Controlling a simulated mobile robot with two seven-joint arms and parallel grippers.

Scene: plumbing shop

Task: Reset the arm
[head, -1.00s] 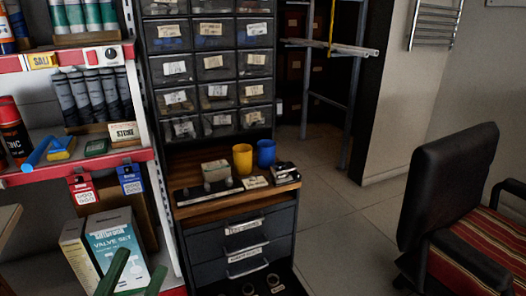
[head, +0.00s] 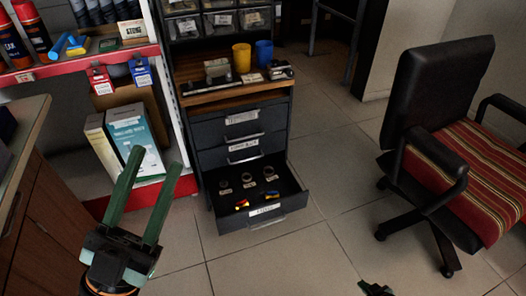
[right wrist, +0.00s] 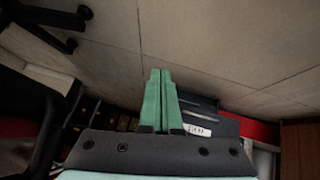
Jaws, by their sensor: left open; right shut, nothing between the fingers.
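My left gripper (head: 145,196) is at the lower left of the head view, its two green fingers pointing up and apart with nothing between them. It is in front of the shelf and the boxes. My right gripper shows only as a small dark green part (head: 376,288) at the bottom edge of the head view. In the right wrist view its green fingers (right wrist: 160,75) lie together, empty, with floor beyond them.
The bottom drawer (head: 290,203) of the dark cabinet is pulled out, with rings and small colored parts inside. An office chair (head: 440,130) stands at the right. A wooden counter (head: 40,180) is at the left. Floor tiles (head: 270,265) between are clear.

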